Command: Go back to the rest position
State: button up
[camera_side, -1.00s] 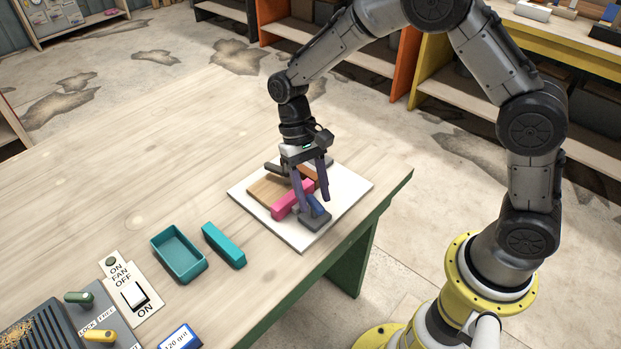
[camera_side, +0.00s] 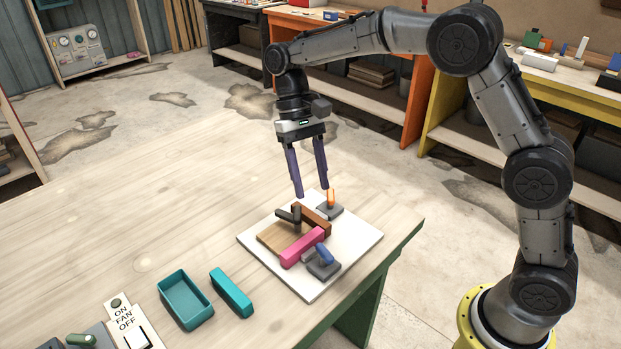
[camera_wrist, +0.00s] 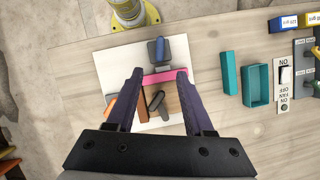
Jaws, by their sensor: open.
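My gripper (camera_side: 312,192) is open and empty, with its two purple fingers apart above the far side of the white board (camera_side: 305,290). On the board lie a pink bar (camera_side: 302,248), a tan wooden block (camera_side: 275,238), a brown strip (camera_side: 312,220) and a dark lever (camera_side: 290,215). A grey clamp with a blue handle (camera_side: 324,256) stands by the pink bar's near side. A grey clamp with an orange handle (camera_side: 331,198) stands at the far side. In the wrist view, the pink bar (camera_wrist: 160,77) shows between the fingers (camera_wrist: 160,73).
A teal open tray (camera_side: 168,285) and a teal lid-like bar (camera_side: 232,292) lie left of the board. A fan switch panel (camera_side: 138,335) is at the front left. The table (camera_side: 130,225) is bare at the back left. Shelves stand behind.

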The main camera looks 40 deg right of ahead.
jog(key=s+d+r+t, duration=0.35)
jog(key=s+r, duration=0.35)
jog(key=r, duration=0.4)
jog(key=s+d+r+t, duration=0.2)
jog(key=s+d+t, duration=0.1)
jog(key=s, duration=0.7)
jog(key=s+d+f+n+t+h, duration=0.1)
jog(key=s+d+f+n+t, duration=0.2)
jog(key=s+f, duration=0.3)
jog(key=shift+s+f, duration=0.4)
jog(key=shift+f, duration=0.35)
jog(key=shift+t, duration=0.25)
jog(key=shift+n, duration=0.3)
